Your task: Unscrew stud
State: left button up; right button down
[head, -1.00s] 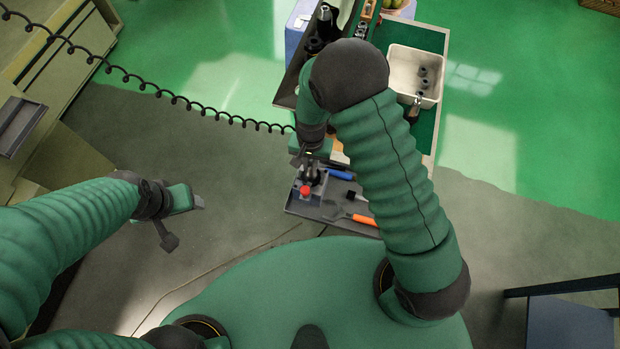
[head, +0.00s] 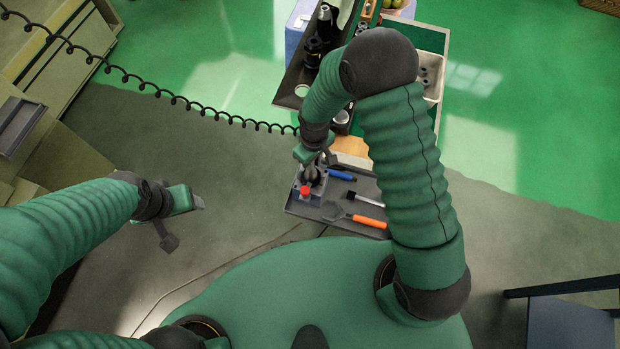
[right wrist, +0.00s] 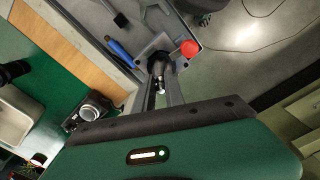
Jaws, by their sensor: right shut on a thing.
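A grey fixture block (head: 307,193) with a red knob (head: 305,190) stands on the dark lower tray. A dark tool holder (head: 312,174) stands upright in it; it also shows in the right wrist view (right wrist: 157,62). A small shiny stud (right wrist: 160,86) tops the holder. My right gripper (right wrist: 162,95) is over the fixture, its two fingers closed on the stud; in the head view its fingertips are largely hidden by the hand. My left gripper (head: 199,203) is at left over the floor, apart from the cart; I cannot tell its finger gap.
The dark tray (head: 300,209) also holds a blue-handled tool (head: 342,175), a brush (head: 362,197) and an orange-handled scraper (head: 368,221). Behind are black tool holders (head: 325,25) and a pale bin (head: 434,90). A coiled cable (head: 180,99) crosses at left. Floor left of the tray is clear.

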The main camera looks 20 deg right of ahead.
jog(key=n, duration=0.3)
jog(key=n+p, duration=0.1)
jog(key=shift+w+d+f, duration=0.1)
jog(key=shift+d+f, duration=0.05)
jog(key=shift+d, duration=0.15)
jog(key=shift+d+f+n, duration=0.1)
jog(key=shift+n, duration=0.7)
jog(key=shift+w, duration=0.1)
